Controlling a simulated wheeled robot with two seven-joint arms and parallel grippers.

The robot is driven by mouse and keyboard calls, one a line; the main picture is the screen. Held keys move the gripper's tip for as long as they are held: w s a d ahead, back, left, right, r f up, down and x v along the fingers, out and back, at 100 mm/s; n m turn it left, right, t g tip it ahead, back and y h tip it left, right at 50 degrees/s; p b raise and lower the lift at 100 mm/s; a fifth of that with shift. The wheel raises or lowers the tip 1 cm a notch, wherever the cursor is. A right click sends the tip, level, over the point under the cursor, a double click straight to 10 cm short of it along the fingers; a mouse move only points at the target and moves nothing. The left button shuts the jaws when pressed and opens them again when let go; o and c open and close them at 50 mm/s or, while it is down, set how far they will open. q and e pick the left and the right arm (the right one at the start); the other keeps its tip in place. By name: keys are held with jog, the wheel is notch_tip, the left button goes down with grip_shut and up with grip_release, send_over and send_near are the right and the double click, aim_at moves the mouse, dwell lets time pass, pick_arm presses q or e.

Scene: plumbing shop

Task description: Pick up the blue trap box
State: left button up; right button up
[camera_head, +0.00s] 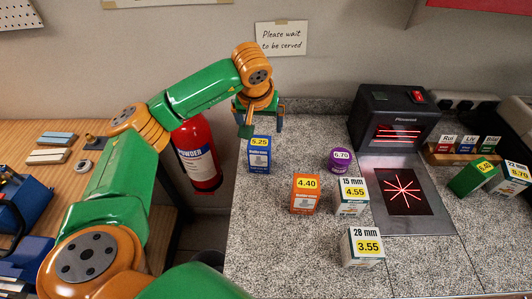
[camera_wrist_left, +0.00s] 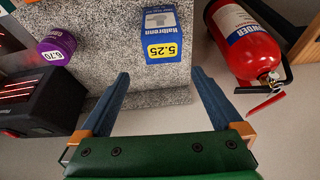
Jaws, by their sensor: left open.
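The blue box (camera_head: 259,161) with a yellow 5.25 label stands upright near the left edge of the grey speckled counter (camera_head: 268,228). My left gripper (camera_head: 263,124) is open and empty, above and just behind the box in the head view. In the left wrist view the blue box (camera_wrist_left: 172,24) lies beyond the open fingertips (camera_wrist_left: 160,75), apart from them and not between them. My right gripper does not show.
An orange box (camera_head: 304,196), a purple tin (camera_head: 340,160) and white boxes (camera_head: 352,197) stand right of the blue box. A black scanner (camera_head: 393,116) stands behind them. A red fire extinguisher (camera_head: 197,150) stands in the gap left of the counter, close to my left arm.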

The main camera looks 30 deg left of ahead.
aim_at(258, 148)
pick_arm(q)
jog(key=s+f+b, duration=0.1)
jog(key=f+b, duration=0.1)
jog(key=s+f+b, duration=0.1)
jog(key=shift+f+b, duration=0.35)
jog(key=shift+f, duration=0.05)
jog(key=b+x, duration=0.3)
jog(key=x, duration=0.1)
jog(key=shift+s+d+f, duration=0.1)
jog(key=shift+s+d, duration=0.2)
jog(key=shift+w+a+f+p, duration=0.15)
jog(key=shift+w+f+p, duration=0.15)
jog(key=shift+w+f, duration=0.1)
jog(key=shift+w+a+f+p, duration=0.45)
jog(key=shift+w+f+p, duration=0.25)
jog(key=shift+f+p, duration=0.25)
jog(key=x, duration=0.3)
jog(key=shift+w+r, duration=0.1)
jog(key=shift+w, duration=0.15)
jog(key=c, duration=1.5)
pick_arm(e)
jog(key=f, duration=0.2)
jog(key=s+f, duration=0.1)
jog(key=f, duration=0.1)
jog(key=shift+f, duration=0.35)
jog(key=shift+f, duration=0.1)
